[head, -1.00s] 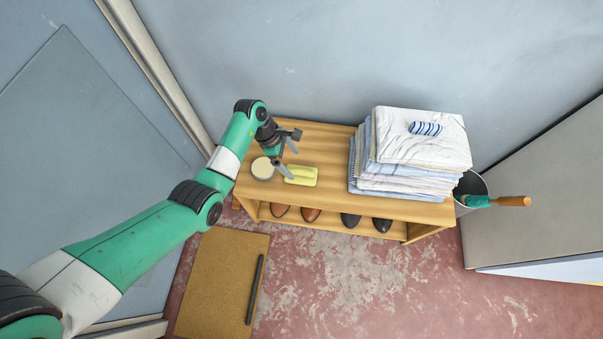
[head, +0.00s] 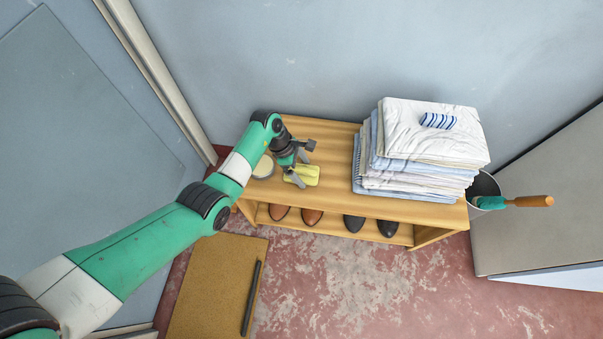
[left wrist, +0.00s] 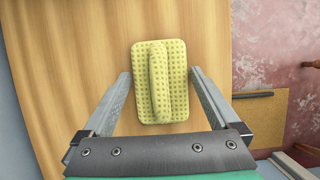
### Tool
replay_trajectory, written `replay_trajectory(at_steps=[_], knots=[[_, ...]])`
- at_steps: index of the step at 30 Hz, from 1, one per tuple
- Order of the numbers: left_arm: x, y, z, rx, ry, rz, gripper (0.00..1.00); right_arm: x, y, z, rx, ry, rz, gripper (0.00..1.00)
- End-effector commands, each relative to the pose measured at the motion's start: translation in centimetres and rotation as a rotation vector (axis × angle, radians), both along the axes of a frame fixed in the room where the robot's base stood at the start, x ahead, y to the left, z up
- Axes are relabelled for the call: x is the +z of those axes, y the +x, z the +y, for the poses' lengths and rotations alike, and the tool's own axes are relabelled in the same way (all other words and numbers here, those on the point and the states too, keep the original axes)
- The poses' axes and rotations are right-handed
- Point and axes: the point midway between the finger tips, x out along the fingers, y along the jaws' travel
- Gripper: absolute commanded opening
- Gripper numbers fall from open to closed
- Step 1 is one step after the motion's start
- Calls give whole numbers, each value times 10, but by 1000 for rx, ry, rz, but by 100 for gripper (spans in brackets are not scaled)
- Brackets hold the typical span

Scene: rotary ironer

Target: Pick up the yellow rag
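The yellow rag (head: 308,175) lies on the left part of the wooden bench top (head: 330,145). In the left wrist view the yellow rag (left wrist: 173,95) is a flat dotted cloth with a raised fold along its middle. My left gripper (head: 302,168) is over the rag, its fingers pointing down. In the left wrist view my left gripper (left wrist: 161,85) is open, with one finger on each side of the rag's lower part. I cannot tell how high the fingertips are above the bench. My right gripper is not in view.
A round pale tin (head: 263,168) sits just left of the rag, partly behind my arm. A tall stack of folded linen (head: 415,165) with a striped roll (head: 437,121) stands on the bench's right. Shoes (head: 313,216) are on the shelf below. A bucket (head: 484,188) stands at right.

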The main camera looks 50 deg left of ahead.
Motion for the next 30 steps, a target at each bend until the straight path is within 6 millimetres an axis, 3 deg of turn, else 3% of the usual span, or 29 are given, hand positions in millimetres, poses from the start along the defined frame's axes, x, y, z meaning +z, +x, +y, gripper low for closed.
replay_trajectory(at_steps=[1, 9, 10, 17, 23, 27, 30], knots=[[0, 0, 0, 0, 0, 0, 84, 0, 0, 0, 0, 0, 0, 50], [0, 0, 0, 0, 0, 0, 35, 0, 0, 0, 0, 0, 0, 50], [0, 0, 0, 0, 0, 0, 33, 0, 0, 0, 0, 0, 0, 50], [1, 0, 0, 0, 0, 0, 33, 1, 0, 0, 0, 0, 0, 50], [17, 0, 0, -1, 1, -1, 33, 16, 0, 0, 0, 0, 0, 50], [43, -1, -1, -1, -1, -1, 33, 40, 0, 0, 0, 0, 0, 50], [68, -17, -10, -2, 0, -1, 33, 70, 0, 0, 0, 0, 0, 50]])
